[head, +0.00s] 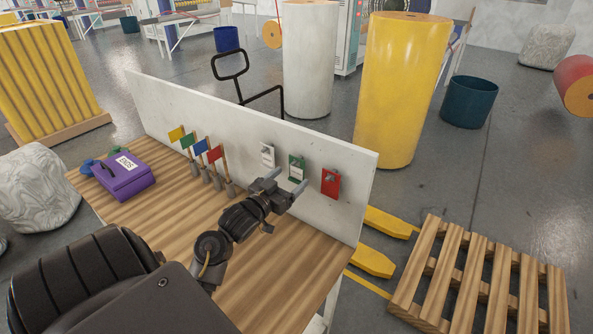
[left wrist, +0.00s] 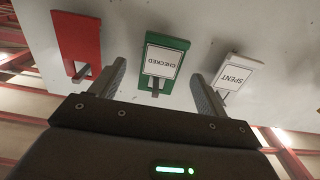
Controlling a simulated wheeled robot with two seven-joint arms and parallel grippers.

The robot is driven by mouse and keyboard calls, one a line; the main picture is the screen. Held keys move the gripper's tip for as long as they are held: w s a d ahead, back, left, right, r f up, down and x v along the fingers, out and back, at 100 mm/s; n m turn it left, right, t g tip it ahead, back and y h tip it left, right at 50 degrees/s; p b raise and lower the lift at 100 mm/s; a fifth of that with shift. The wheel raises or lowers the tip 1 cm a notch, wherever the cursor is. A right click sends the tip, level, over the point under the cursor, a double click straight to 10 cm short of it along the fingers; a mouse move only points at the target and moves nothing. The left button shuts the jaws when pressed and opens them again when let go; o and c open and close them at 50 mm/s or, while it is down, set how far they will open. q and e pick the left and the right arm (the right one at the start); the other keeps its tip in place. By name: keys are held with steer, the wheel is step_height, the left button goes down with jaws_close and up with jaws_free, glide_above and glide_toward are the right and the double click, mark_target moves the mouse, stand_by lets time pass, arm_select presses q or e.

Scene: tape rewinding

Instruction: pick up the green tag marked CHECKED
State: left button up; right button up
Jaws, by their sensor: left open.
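The green tag (left wrist: 165,60) marked CHECKED hangs on the white panel, shown upside down in the left wrist view. It sits ahead of the gap between the fingers of my left gripper (left wrist: 165,85). In the head view the green tag (head: 297,167) hangs between a white tag (head: 267,155) and a red tag (head: 331,183). My left gripper (head: 279,184) is open and empty, with its fingers pointing at the panel. The white tag (left wrist: 235,75) reads SPENT. I cannot tell whether the fingertips touch the panel. My right gripper is not in view.
The white panel (head: 160,97) stands along the back of the wooden table (head: 290,270). Several small flags (head: 201,150) stand left of the gripper. A purple box (head: 124,176) lies at the table's left. A pallet (head: 480,275) is on the floor at right.

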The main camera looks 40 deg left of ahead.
arm_select(q)
steer(key=w, duration=0.3)
steer(key=shift+a, duration=0.25)
steer(key=shift+s, duration=0.1)
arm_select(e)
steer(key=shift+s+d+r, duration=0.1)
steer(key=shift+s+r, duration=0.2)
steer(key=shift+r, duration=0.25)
arm_select(q)
steer(key=shift+c, duration=0.3)
steer(key=c, duration=1)
steer(key=shift+o, duration=0.2)
